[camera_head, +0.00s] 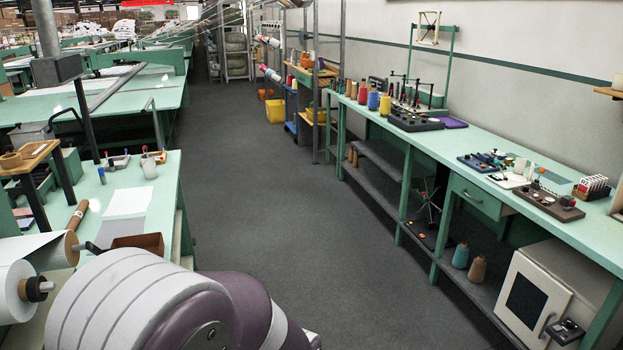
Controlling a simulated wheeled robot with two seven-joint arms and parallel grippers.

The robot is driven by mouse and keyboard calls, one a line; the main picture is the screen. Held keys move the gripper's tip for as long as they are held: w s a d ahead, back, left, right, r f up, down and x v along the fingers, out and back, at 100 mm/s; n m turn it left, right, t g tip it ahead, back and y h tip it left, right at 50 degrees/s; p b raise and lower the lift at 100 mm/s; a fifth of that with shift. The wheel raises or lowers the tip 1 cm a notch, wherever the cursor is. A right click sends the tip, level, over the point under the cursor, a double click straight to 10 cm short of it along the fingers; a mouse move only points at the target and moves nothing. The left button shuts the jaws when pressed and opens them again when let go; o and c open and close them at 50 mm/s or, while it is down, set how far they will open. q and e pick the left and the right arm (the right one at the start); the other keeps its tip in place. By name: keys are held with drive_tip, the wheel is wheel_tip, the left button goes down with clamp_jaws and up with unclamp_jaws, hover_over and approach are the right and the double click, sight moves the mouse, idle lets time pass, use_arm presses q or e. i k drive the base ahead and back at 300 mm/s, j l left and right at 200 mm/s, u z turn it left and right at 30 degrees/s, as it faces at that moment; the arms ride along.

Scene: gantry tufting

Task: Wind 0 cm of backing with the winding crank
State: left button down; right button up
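Two rolls lie at the lower left. The nearer white roll (12,292) has a brown core with a dark end piece (38,290). The roll behind it (40,252) has a brown core end (71,249), with a short dark bar (90,248) sticking out to the right. I cannot tell whether either dark part is the winding crank, or which roll is the backing. A black curved handle (68,114) also shows farther back on the left. Neither of my grippers is in view; my purple and white arm covers the bottom left of the picture.
A brown open box (139,244) and a white sheet (128,201) lie on the left green table (165,190). A long green bench (460,145) with tools and yarn cones runs along the right wall. The grey floor (270,200) between them is clear.

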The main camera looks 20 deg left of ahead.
sight(64, 252)
drive_tip(key=i+u, duration=0.45)
drive_tip(key=i+l+u, duration=0.15)
drive_tip(key=i+u, duration=0.25)
drive_tip(key=i+l+u, duration=0.45)
drive_tip(key=i, duration=0.15)
drive_tip(key=i+u, duration=0.35)
drive_tip(key=u, duration=0.15)
drive_tip(key=i+l+u, duration=0.15)
drive_tip(key=i+u, duration=0.3)
drive_tip(key=i+l+u, duration=0.25)
drive_tip(key=u, duration=0.25)
drive_tip(key=i+l+u, duration=0.25)
drive_tip(key=u, duration=0.2)
drive_tip(key=i+l+u, duration=0.15)
drive_tip(key=l+u, duration=0.35)
drive_tip(key=i+l+u, duration=0.1)
drive_tip(key=l+u, duration=1.2)
drive_tip(key=l, duration=0.2)
drive_tip(key=k+l+u, duration=0.1)
drive_tip(key=l+u, duration=0.3)
drive_tip(key=l, duration=0.1)
